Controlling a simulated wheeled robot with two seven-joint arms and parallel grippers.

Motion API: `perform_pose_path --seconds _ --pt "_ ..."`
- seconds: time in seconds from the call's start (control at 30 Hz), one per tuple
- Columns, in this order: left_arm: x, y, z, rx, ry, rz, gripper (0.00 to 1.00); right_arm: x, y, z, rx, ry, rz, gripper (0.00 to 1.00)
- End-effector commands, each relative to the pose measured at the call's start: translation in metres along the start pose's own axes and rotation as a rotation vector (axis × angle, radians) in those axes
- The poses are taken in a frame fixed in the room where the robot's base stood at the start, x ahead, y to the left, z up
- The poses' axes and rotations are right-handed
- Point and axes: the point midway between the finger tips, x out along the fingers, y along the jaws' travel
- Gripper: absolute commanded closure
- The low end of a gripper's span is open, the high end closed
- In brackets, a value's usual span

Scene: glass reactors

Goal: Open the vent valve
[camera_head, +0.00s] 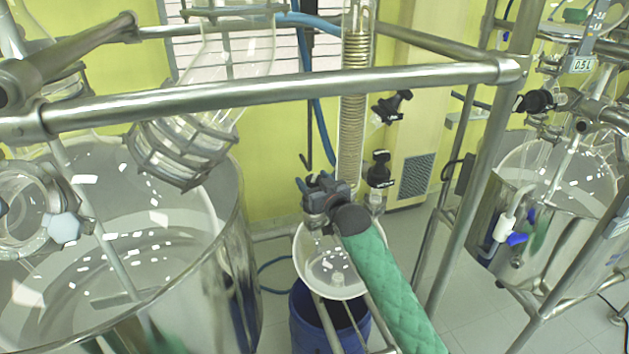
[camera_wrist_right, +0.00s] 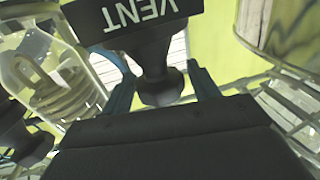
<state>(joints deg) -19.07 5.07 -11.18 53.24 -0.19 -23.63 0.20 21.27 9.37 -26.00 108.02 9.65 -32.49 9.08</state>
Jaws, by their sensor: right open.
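The vent valve shows in the right wrist view as a dark knob (camera_wrist_right: 162,86) below a black plate with upside-down white letters, VENT (camera_wrist_right: 140,14). My right gripper (camera_wrist_right: 162,90) is open, with one finger on each side of the knob. I cannot tell whether either finger touches it. In the head view my right gripper (camera_head: 320,192) is at the end of the green-sleeved arm, in front of the glass column. There the vent valve cannot be told apart from the dark gripper. My left gripper is not in view.
A coiled glass condenser (camera_head: 354,110) stands behind my right gripper. Two black valve fittings (camera_head: 391,106) (camera_head: 379,171) are to its right. A steel rail (camera_head: 270,93) crosses above. A large glass vessel (camera_head: 200,215) is at left, and a white funnel (camera_head: 325,275) sits over a blue drum (camera_head: 312,330).

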Motion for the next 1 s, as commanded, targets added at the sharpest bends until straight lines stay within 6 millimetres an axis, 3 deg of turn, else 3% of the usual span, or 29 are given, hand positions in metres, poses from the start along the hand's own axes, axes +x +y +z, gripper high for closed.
perform_pose_path --seconds 0.67,1.0 --pt "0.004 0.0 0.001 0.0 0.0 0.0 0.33 0.0 -0.001 0.001 0.005 -0.002 0.257 0.4" --pt "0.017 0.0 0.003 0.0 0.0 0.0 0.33 0.0 -0.002 0.004 0.009 -0.003 0.379 0.4"
